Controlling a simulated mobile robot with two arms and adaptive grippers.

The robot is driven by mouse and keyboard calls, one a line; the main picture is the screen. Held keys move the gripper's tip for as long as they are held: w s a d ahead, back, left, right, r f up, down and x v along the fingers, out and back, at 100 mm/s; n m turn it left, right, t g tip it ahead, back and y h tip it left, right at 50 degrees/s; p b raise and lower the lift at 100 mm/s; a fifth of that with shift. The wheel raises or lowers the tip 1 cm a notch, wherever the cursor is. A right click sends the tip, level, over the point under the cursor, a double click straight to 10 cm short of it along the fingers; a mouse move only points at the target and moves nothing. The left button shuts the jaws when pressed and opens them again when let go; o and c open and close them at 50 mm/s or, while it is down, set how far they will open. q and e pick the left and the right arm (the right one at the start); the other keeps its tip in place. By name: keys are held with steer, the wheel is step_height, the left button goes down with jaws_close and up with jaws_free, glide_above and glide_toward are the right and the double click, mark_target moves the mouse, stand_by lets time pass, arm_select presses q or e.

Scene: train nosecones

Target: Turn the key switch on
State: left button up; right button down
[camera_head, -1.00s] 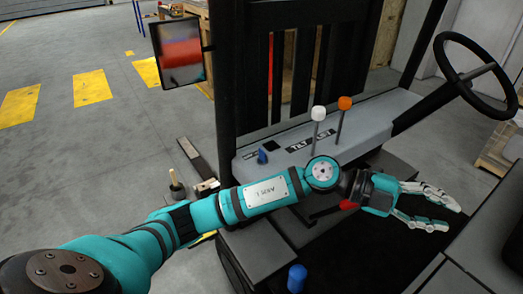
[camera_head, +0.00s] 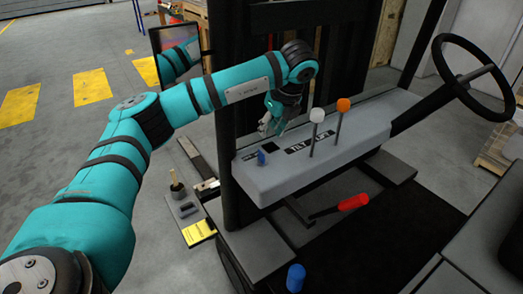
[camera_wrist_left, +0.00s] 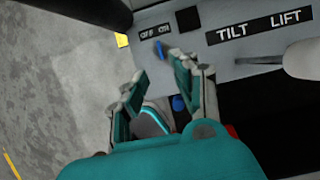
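The blue key switch (camera_head: 262,158) sits on the grey console (camera_head: 330,150), beside the small OFF/ON label. In the left wrist view the key switch (camera_wrist_left: 160,48) shows just below the OFF/ON label (camera_wrist_left: 155,32). My left gripper (camera_head: 272,131) hangs above and behind the key switch, fingers down and empty. In the left wrist view its two fingers (camera_wrist_left: 165,82) are apart, with the key switch beyond their tips and not touched. A blue patch also shows between the fingers; I cannot tell what it is. My right gripper does not show.
A white-knobbed lever (camera_head: 318,116) and an orange-knobbed lever (camera_head: 343,105) stand on the console right of the key switch. A red-handled lever (camera_head: 353,202) lies below it. A black mast (camera_head: 290,50) rises behind. A steering wheel (camera_head: 472,80) is at right.

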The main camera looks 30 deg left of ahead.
mark_target(262, 153)
arm_select(q)
steer(key=p+x, duration=0.3)
steer(key=x, duration=0.8)
steer(key=shift+f, duration=0.2)
steer(key=shift+a+f, duration=0.2)
steer(key=shift+f, duration=0.35)
jaws_close()
